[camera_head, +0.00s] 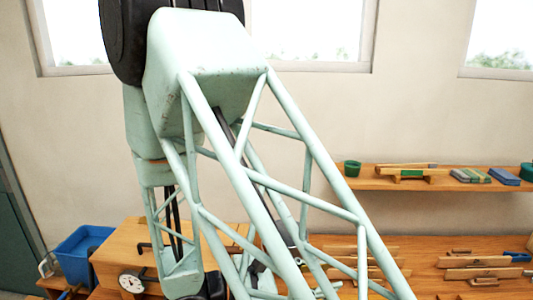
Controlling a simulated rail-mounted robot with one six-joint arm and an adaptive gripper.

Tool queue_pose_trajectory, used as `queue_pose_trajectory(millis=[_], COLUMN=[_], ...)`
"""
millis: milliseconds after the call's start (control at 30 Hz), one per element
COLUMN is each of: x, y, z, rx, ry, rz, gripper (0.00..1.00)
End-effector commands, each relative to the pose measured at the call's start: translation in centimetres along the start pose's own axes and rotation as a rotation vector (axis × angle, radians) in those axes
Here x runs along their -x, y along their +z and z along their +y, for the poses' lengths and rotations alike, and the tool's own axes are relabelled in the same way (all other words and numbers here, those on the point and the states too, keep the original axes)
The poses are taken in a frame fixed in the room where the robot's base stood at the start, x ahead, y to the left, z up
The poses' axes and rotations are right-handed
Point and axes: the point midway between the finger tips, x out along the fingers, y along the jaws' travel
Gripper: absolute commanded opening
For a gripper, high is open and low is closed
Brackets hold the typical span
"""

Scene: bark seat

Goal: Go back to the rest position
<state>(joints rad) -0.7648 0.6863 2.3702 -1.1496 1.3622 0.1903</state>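My mint-green arm fills the middle of the head view, with a black joint at the top and lattice struts running down to the lower right. A second, slimmer section hangs down on the left to a dark joint at the bottom edge. My gripper does not show in this view, so I cannot see whether it holds anything.
A blue bin (80,255) stands at the lower left beside a wooden box (120,257) with a round dial gauge (131,283). A wooden wall shelf (440,183) holds a green cup (352,168) and several blocks. Wooden pieces (478,261) lie on the bench (425,250) below.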

Motion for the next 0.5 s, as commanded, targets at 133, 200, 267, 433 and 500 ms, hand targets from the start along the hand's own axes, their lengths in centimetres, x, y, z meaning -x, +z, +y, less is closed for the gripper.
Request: queue_pose_trajectory(millis=[133,200,267,433,500], x=[-1.5,-2.1,-2.5,-3.7,-4.1], y=[1.4,2.1,2.6,4.0,4.5], z=[-1.4,-2.0,-2.6,-4.3,-4.9], rx=[-0.047,-0.069,-0.087,-0.142,-0.166], ry=[-0.081,-0.117,-0.147,-0.232,-0.265], rz=[0.025,0.036,0.046,0.077,0.09], gripper=[0.26,0.26,0.26,0.26,0.26])
